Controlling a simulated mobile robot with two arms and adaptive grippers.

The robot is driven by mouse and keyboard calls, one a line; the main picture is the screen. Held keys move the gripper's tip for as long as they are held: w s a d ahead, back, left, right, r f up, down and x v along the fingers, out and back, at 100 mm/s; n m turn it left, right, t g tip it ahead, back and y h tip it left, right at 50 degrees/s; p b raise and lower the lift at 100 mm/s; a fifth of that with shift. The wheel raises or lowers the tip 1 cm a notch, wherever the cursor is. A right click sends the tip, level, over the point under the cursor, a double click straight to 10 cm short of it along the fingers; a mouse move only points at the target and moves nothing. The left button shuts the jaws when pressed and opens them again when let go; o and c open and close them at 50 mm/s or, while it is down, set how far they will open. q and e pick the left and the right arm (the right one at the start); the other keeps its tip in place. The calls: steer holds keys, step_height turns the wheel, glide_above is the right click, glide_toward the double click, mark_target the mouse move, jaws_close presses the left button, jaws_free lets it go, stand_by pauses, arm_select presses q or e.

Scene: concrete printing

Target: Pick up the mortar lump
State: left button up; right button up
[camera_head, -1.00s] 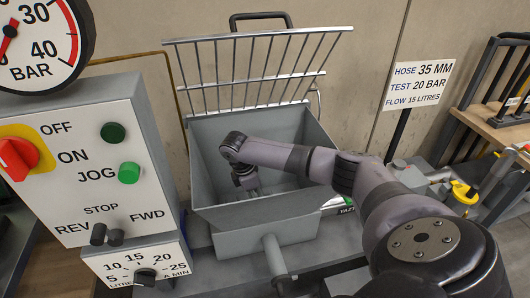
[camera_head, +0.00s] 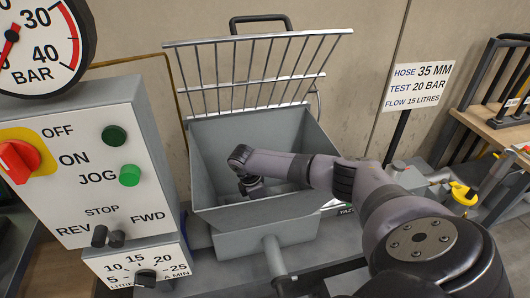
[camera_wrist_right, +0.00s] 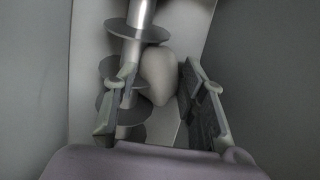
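The mortar lump (camera_wrist_right: 159,76) is a pale, rounded lump in the right wrist view. It lies against the metal auger (camera_wrist_right: 137,42) in the hopper. My right gripper (camera_wrist_right: 158,69) is open, with one finger on each side of the lump's lower part and a gap visible on the right. Whether the left finger touches the lump, I cannot tell. In the head view my right gripper (camera_head: 254,189) is down inside the grey hopper (camera_head: 210,165), its fingertips hidden behind the front wall. The lump is hidden there. My left gripper is not in view.
A barred grate (camera_head: 262,70) stands raised at the back of the hopper. The hopper's walls close in around my right gripper. A control box (camera_head: 95,165) with a red knob and green buttons stands on the left. A sign (camera_head: 418,84) is on the right.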

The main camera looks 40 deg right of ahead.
steer(key=c, duration=0.7)
steer(key=shift+r, duration=0.15)
